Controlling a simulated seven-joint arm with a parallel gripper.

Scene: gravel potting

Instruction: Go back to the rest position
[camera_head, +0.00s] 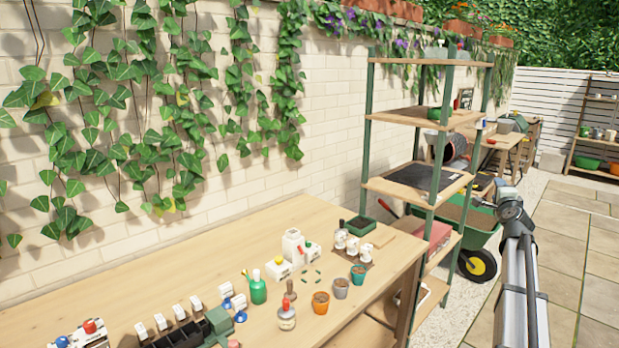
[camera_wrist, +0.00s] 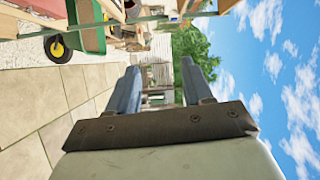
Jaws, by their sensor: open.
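My gripper (camera_wrist: 157,78) shows in the wrist view with its two blue-grey fingers apart and nothing between them. Past the fingers are a pale fence, green foliage and sky, turned sideways. In the head view part of my arm stands upright at the right, over the paving and clear of the wooden workbench (camera_head: 225,250). I cannot make out the gripper's fingers in the head view. On the bench stand an orange pot (camera_head: 320,303), a grey pot (camera_head: 341,288) and a teal pot (camera_head: 358,275), each with dark contents.
A green bottle (camera_head: 258,290), a white jug (camera_head: 292,246) and a dark planting tray (camera_head: 359,225) are also on the bench. A shelf rack (camera_head: 411,192) and a green wheelbarrow (camera_head: 474,222) stand beyond the bench. The paving (camera_head: 570,228) around my arm is free.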

